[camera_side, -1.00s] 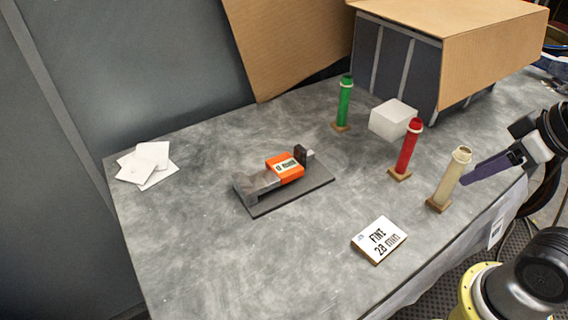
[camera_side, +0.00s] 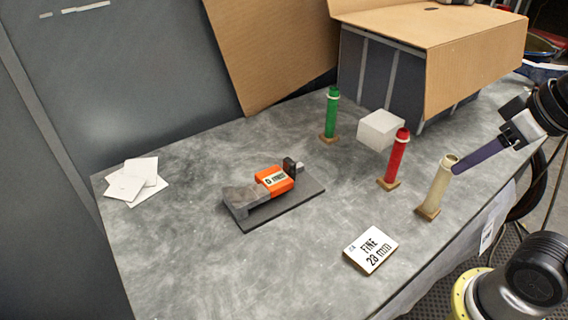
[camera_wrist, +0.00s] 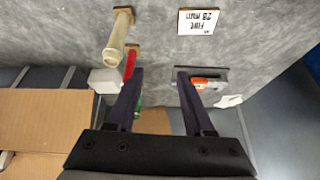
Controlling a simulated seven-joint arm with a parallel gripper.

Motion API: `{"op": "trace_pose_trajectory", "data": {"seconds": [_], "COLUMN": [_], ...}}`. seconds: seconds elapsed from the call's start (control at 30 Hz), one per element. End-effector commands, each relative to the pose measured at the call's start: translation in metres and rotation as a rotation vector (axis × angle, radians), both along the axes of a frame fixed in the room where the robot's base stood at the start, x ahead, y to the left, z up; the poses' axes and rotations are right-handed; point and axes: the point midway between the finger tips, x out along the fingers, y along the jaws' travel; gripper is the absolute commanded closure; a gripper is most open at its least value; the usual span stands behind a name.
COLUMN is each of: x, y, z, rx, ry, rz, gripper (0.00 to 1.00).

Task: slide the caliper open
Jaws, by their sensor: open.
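The caliper has a grey body (camera_side: 246,196) and an orange slider (camera_side: 275,180) with a white label. It lies on a dark base plate (camera_side: 290,202) in the middle of the table, with a dark upright block at its right end. A small gap, if any, between slider and block is hard to judge. My gripper (camera_side: 455,168) has purple fingers and is at the right, above and beside the cream cylinder, well away from the caliper. In the wrist view its fingers (camera_wrist: 160,70) are apart with nothing between them.
A card reading "FINE" (camera_side: 370,250) lies in front. White sheets (camera_side: 131,181) lie left; a cardboard-topped box (camera_side: 440,45) stands behind.

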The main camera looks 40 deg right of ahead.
Motion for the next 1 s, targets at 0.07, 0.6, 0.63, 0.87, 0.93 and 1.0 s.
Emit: {"op": "trace_pose_trajectory", "data": {"seconds": [0.07, 0.6, 0.63, 0.87, 0.93, 1.0], "x": [0.019, 0.2, 0.21, 0.286, 0.303, 0.316], "y": [0.002, 0.045, 0.049, 0.085, 0.096, 0.105], "z": [0.026, 0.099, 0.097, 0.057, 0.039, 0.021], "rx": [0.012, 0.044, 0.044, 0.026, 0.018, 0.01], "ry": [0.014, 0.234, 0.247, 0.35, 0.377, 0.401], "rz": [-0.014, -0.035, -0.034, -0.005, 0.008, 0.02], "gripper": [0.47, 0.47, 0.47, 0.47, 0.47, 0.47]}}
